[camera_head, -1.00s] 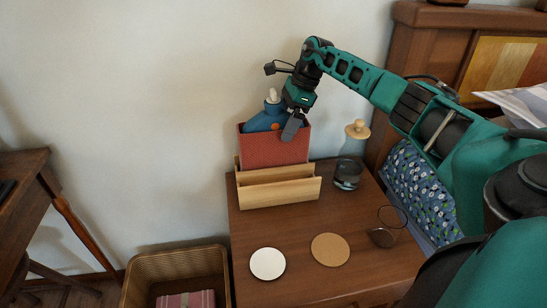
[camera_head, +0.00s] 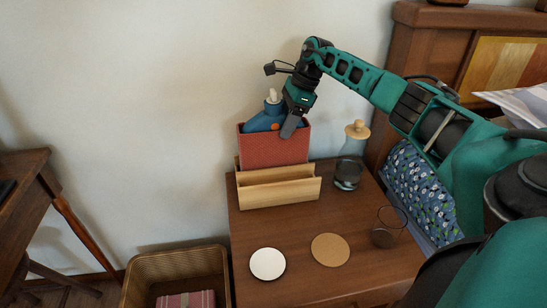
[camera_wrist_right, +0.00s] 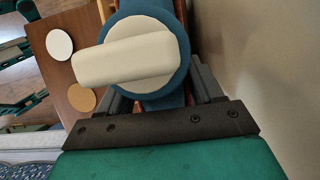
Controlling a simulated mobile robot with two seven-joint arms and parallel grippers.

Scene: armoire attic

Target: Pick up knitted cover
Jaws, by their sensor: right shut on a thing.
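A red, coarse-textured box-like holder (camera_head: 275,150) stands upright at the back of the nightstand; its surface looks woven, but I cannot tell for sure that it is the knitted cover. A blue bottle-like thing (camera_head: 264,121) with a pale spout and an orange spot sticks out of its top. My right gripper (camera_head: 290,128) comes down from above, beside the blue thing at the holder's rim. In the right wrist view the blue thing (camera_wrist_right: 180,72) sits between the fingers, which close on it; their tips are hidden behind it. My left gripper is not in view.
A wooden rack (camera_head: 280,194) stands in front of the red holder. A stoppered glass carafe (camera_head: 348,175), a wine glass (camera_head: 385,234), a white disc (camera_head: 267,264) and a cork disc (camera_head: 330,250) are on the nightstand (camera_head: 300,225). A wicker basket (camera_head: 175,262) stands at lower left.

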